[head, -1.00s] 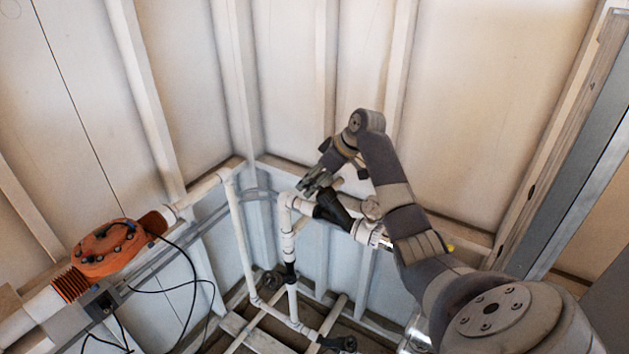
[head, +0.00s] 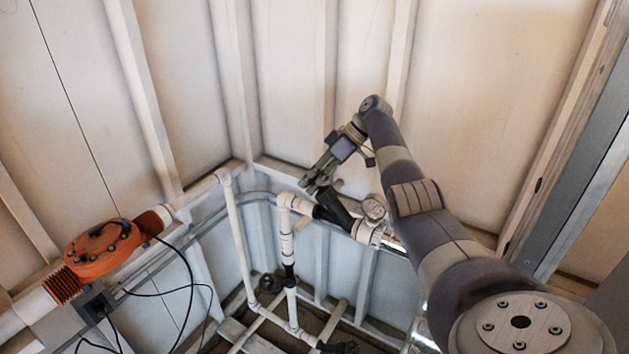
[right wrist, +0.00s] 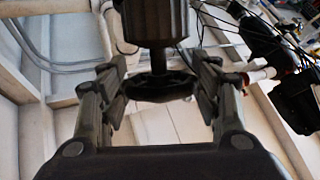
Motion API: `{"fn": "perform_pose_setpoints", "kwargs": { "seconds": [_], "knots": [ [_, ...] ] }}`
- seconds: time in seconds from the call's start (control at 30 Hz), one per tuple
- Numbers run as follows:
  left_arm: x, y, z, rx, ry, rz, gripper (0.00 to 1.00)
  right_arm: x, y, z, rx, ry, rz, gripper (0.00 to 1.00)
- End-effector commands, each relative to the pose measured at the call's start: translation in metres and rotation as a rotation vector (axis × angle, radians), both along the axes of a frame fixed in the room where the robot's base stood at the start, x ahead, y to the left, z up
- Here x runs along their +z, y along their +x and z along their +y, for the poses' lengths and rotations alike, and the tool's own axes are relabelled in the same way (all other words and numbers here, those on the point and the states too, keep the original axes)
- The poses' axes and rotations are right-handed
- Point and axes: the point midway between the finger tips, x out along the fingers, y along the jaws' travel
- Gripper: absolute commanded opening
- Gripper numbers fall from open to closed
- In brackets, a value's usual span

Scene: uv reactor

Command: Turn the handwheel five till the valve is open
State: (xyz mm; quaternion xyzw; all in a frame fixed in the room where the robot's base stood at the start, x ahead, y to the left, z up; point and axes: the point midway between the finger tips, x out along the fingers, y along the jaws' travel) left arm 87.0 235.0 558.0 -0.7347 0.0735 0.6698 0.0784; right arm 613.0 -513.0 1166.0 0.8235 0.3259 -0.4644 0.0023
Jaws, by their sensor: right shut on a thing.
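The valve has a dark body (head: 335,208) set at a slant on the white pipe; it fills the top of the right wrist view (right wrist: 155,22). Its dark round handwheel (right wrist: 158,88) sits on a short stem below the body in that view. My right gripper (head: 312,185) is at the handwheel end of the valve in the head view. Its fingers (right wrist: 160,90) lie on both sides of the wheel's rim and are shut on it. The wheel is mostly hidden by the gripper in the head view. My left gripper is not in view.
A round gauge (head: 374,209) stands on the pipe right beside the valve. An orange unit (head: 103,248) with black cables (head: 190,285) is at the left. White pipes (head: 240,240) run below. Wall ribs (head: 236,80) stand close behind my arm.

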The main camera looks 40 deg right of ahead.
Motion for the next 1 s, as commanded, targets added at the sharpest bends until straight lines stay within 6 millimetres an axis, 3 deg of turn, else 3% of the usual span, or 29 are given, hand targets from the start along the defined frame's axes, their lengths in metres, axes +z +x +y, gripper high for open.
{"fn": "perform_pose_setpoints", "kwargs": {
  "seconds": [0.47,0.5,0.53,0.87,1.0],
  "knots": [
    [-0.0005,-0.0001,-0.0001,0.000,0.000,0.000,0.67,0.0042,0.0024,-0.0003,0.002,0.005,-0.009,0.34],
    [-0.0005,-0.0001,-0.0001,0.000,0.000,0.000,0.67,0.0042,0.0024,-0.0003,0.002,0.005,-0.010,0.62],
    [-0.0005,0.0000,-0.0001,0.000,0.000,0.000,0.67,0.0041,0.0024,-0.0003,0.002,0.005,-0.009,0.66],
    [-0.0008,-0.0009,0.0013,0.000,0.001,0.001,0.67,0.0021,0.0007,-0.0004,0.004,0.004,-0.002,0.66],
    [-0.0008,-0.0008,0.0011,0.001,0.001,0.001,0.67,0.0102,-0.0025,-0.0065,0.003,0.003,-0.004,0.66]
  ]
}}
